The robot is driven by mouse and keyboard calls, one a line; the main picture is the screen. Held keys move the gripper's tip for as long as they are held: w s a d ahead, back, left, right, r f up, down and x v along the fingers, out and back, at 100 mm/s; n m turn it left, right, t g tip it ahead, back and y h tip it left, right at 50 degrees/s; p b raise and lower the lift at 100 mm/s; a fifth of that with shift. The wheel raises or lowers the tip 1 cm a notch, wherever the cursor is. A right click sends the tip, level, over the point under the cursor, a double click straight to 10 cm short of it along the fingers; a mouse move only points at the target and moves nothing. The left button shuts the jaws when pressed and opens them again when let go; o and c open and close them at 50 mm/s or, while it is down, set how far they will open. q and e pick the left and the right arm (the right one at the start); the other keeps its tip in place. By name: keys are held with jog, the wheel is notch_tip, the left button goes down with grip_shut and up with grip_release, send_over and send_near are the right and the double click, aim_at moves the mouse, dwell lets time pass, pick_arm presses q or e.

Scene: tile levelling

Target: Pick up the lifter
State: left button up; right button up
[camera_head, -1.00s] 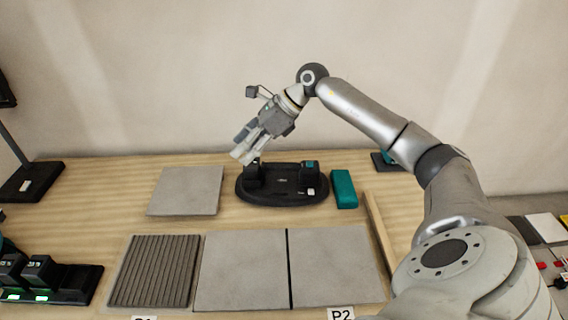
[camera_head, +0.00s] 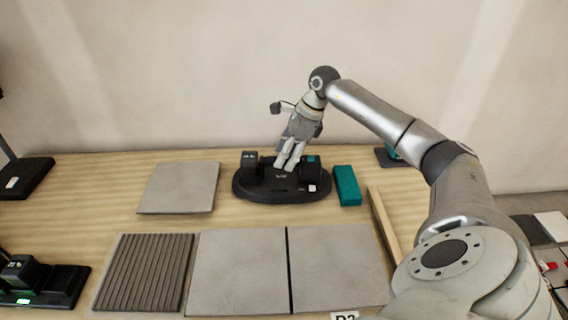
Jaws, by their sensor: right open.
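A black oval device (camera_head: 275,190), which looks like the lifter, lies on the wooden table behind the tiles. My right gripper (camera_head: 285,168) points down at the middle of the device, between the two raised blocks. Its fingers are open, with nothing seen between them. I cannot tell whether the fingertips touch the device. My left gripper is not in view.
A teal block (camera_head: 346,186) stands just right of the device. A loose grey tile (camera_head: 179,188) lies to its left. Two grey tiles (camera_head: 238,270) and a ribbed square (camera_head: 146,272) lie in front. A wooden strip (camera_head: 384,225) lies at right, a black charger-like unit (camera_head: 50,283) at left.

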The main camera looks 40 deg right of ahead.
aim_at(282, 171)
jog(key=shift+x, duration=1.45)
jog(key=shift+f, duration=0.25)
jog(key=shift+c, duration=0.2)
grip_shut()
jog(key=shift+r, duration=0.15)
